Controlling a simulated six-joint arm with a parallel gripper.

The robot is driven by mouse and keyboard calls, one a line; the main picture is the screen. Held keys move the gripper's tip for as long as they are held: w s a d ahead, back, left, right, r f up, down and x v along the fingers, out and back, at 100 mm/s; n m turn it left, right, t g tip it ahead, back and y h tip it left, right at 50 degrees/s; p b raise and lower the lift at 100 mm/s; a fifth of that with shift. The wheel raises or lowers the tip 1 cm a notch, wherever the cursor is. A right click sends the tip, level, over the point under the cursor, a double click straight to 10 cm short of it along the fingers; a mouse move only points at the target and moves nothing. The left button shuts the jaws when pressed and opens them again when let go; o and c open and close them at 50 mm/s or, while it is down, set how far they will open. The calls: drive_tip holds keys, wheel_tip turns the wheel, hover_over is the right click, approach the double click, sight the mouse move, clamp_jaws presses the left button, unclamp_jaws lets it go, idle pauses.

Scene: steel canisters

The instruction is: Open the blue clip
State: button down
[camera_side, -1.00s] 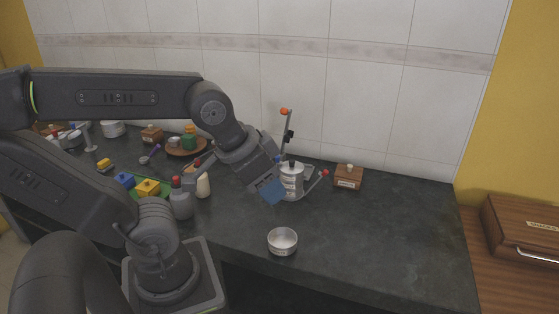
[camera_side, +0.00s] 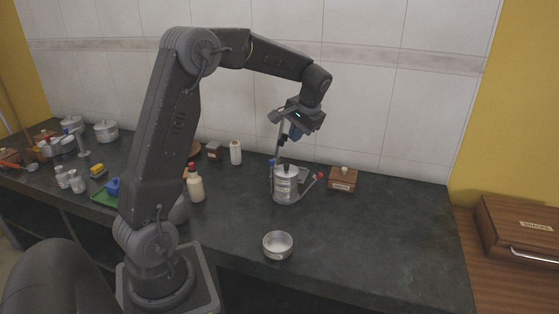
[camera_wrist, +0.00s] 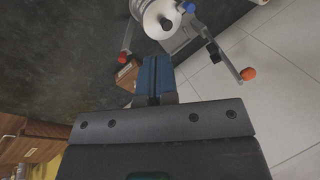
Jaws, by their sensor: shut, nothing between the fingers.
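A steel canister (camera_side: 286,188) stands upright on the dark counter; its round top shows in the wrist view (camera_wrist: 158,18). The blue clip (camera_side: 271,170) stands upright close against the canister's left side; its blue tip shows by the rim in the wrist view (camera_wrist: 190,7). A red-tipped clip (camera_side: 319,177) sticks outward to the right. An orange-tipped clip (camera_wrist: 247,73) sticks well out from the canister; its tip is hidden in the side view. My gripper (camera_side: 296,133), with blue fingers, is shut and empty above the canister. The fingers also show in the wrist view (camera_wrist: 155,75).
A small wooden box (camera_side: 342,181) stands right of the canister, near the wall. A round metal bowl (camera_side: 278,246) sits in front. Bottles (camera_side: 195,185) stand to the left. The counter on the right is clear.

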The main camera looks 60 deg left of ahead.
drive_tip(key=g, duration=0.1)
approach(273, 162)
drive_tip(key=w+d+r, duration=0.1)
drive_tip(key=w+d, duration=0.1)
drive_tip(key=shift+n, duration=0.4)
drive_tip(key=x, duration=0.9)
drive_tip(key=shift+s+a+f, duration=0.2)
drive_tip(key=shift+s+a, duration=0.05)
drive_tip(key=shift+s, duration=0.15)
drive_tip(key=shift+a, duration=0.1)
drive_tip(key=shift+s+a+r+t+h, duration=0.15)
drive_tip(key=shift+s+a+t+h, duration=0.2)
drive_tip(key=shift+s+a, duration=0.25)
drive_tip(key=shift+t+h, duration=0.55)
drive_tip(key=shift+h, duration=0.1)
drive_tip(key=shift+s+a+f, duration=0.2)
drive_tip(key=shift+s+a, duration=0.8)
drive_tip(key=shift+s+a+f, duration=0.2)
drive_tip(key=shift+s+a, duration=0.8)
